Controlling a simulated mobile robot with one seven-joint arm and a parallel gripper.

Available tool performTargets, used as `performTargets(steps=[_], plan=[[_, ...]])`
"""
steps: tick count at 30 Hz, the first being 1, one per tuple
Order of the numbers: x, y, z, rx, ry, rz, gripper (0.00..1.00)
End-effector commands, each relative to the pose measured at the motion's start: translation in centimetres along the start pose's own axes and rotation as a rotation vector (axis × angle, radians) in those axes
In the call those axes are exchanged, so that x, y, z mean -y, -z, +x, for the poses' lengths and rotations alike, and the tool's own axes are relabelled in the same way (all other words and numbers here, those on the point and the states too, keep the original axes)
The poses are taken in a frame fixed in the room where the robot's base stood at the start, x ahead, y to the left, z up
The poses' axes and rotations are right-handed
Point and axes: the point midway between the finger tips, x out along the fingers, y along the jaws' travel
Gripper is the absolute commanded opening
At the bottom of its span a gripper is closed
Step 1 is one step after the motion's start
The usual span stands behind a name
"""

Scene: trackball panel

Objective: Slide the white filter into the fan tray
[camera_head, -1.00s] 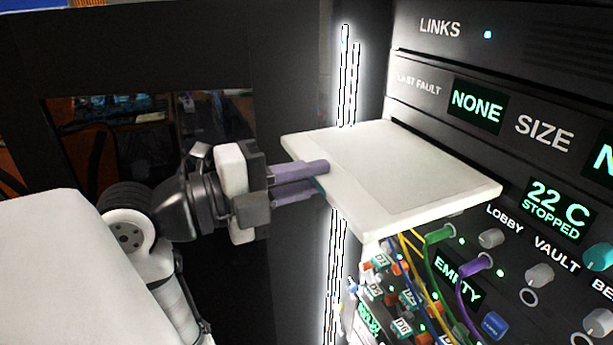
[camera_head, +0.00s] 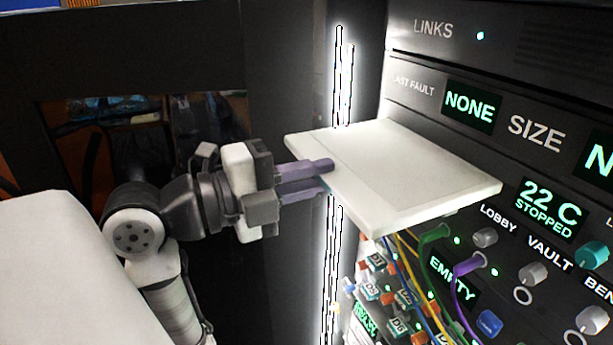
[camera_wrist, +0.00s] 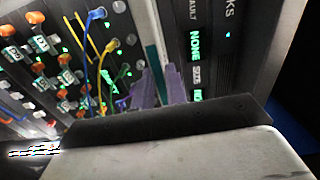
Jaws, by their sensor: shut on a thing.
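The white filter (camera_head: 415,175) is a flat, pale slab in the head view, held roughly level in front of the dark panel. My gripper (camera_head: 325,176) is shut on its left edge with purple fingers, one above and one below. The filter's far edge overlaps the panel in the picture; I cannot tell whether it touches. In the wrist view the fingers (camera_wrist: 160,86) point at the panel, and the filter (camera_wrist: 143,22) shows nearly edge-on. I cannot make out the fan tray's opening; the filter covers part of the panel face.
Below the filter, yellow, blue, green and purple cables (camera_head: 460,285) hang from the panel among knobs and coloured plugs. A "22 C STOPPED" display (camera_head: 549,203) is right of the filter. A bright vertical light strip (camera_head: 338,80) stands behind it.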

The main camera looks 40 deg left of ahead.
Motion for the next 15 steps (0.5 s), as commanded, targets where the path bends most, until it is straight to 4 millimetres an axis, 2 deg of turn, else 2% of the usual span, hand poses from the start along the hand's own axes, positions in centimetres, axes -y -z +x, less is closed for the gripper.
performTargets(steps=[15], plan=[[0.0, 0.0, 1.3, 0.000, 0.000, 0.000, 0.00]])
